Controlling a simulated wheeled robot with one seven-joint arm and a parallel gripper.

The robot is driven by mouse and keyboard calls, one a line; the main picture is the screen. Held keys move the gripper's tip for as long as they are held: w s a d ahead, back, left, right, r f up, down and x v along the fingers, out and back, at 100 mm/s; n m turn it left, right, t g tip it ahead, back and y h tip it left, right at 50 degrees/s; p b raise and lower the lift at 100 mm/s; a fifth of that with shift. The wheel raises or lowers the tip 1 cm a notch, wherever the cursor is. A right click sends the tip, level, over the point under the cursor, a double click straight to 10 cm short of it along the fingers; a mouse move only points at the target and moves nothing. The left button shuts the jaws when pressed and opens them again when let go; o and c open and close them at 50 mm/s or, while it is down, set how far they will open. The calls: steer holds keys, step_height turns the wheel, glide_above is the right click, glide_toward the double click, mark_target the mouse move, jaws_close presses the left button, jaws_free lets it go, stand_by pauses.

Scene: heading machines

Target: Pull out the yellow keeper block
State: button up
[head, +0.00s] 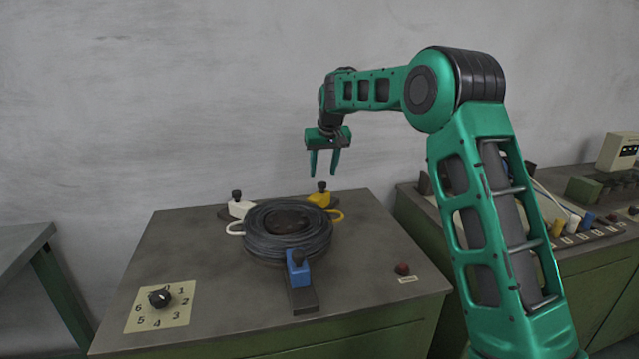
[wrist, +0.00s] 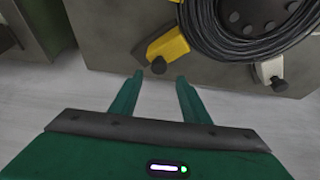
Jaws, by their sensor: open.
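The yellow keeper block (head: 320,199) sits at the back right of a dark coil of wire (head: 288,232) on the machine top. It has a black knob on it, and a yellow loop reaches from it beside the coil. In the wrist view the yellow block (wrist: 168,45) is just beyond my fingertips, with its black knob toward them. My gripper (head: 323,174) is open, empty and pointing down, above and apart from the yellow block. Its two green fingers also show in the wrist view (wrist: 157,80).
A white block (head: 240,208) stands at the coil's back left and a blue block (head: 298,266) at its front. A numbered dial (head: 159,298) and a dark red button (head: 402,268) are on the same top. Another bench (head: 585,255) stands at the right. The wall is behind.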

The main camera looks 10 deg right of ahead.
mark_target(324, 183)
steer(key=x, duration=0.5)
steer(key=shift+w+d+f, duration=0.1)
steer(key=shift+d+f, duration=0.05)
steer(key=shift+f, duration=0.25)
jaws_close()
steer(key=shift+w+d, duration=0.15)
steer(key=shift+d, duration=0.2)
steer(key=w+d, duration=0.2)
steer(key=w, duration=0.1)
steer(key=shift+w+d, duration=0.2)
steer(key=shift+d, duration=0.15)
jaws_free()
steer(key=shift+w+d, duration=0.1)
steer(key=shift+d, duration=0.1)
